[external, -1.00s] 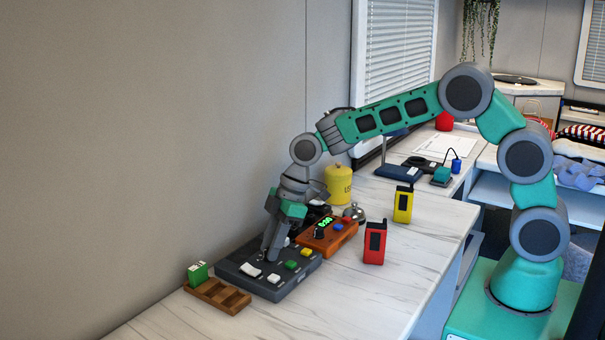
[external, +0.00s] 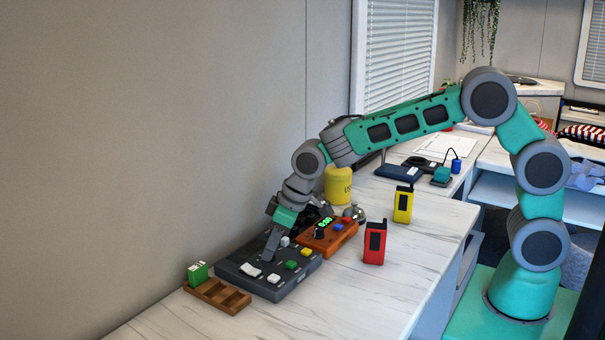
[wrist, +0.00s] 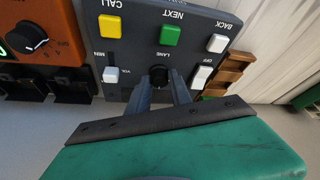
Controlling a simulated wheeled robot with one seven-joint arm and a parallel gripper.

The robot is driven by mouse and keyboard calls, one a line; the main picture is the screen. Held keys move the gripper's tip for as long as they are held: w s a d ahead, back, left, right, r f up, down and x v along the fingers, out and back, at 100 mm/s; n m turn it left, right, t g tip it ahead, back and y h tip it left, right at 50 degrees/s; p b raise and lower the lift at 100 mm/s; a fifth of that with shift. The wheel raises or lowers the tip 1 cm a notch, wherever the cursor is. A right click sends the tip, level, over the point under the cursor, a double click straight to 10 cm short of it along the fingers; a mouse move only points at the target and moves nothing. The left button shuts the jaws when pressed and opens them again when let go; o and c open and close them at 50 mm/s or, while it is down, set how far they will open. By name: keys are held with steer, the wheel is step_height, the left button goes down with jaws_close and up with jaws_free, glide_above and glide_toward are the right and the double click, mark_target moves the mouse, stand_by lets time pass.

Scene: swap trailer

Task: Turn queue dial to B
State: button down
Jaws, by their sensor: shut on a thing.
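The dark grey console (external: 235,264) lies on the counter by the wall. In the wrist view its panel (wrist: 140,38) carries a small black dial (wrist: 158,73) marked LANE. My gripper (external: 269,257) points down at the console. In the wrist view my gripper's fingers (wrist: 160,90) are shut on this dial, one on each side. The dial's pointer and any letters around it cannot be made out. Green NEXT (wrist: 170,35), yellow CALL (wrist: 110,25) and white BACK (wrist: 217,43) buttons are close by.
A white VOL slider (wrist: 111,74) and a white rocker switch (wrist: 202,77) flank the dial. An orange timer box (external: 327,238) stands beside the console. A wooden tray (external: 218,295) is on the other side. Red (external: 374,243) and yellow (external: 403,204) handsets stand on the counter.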

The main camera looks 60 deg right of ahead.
stand_by(0.4)
steer(key=c, duration=1.2)
jaws_free()
steer(key=v, duration=0.7)
steer(key=shift+s+r, duration=0.15)
steer(key=shift+r, duration=0.2)
steer(key=s+d+r+m+p, duration=0.1)
steer(key=s+d+r+p, duration=0.1)
steer(key=s+d, duration=0.3)
steer(key=s+d+r+m+h+p, duration=0.1)
steer(key=s+d, duration=0.4)
steer(key=s, duration=0.5)
steer(key=s+d+r+m+p, duration=0.2)
steer(key=s+d, duration=0.3)
steer(key=s, duration=0.3)
steer(key=shift+s+r+g+h+p, duration=0.15)
steer(key=shift+r+g+h+p, duration=0.25)
steer(key=shift+p, duration=0.4)
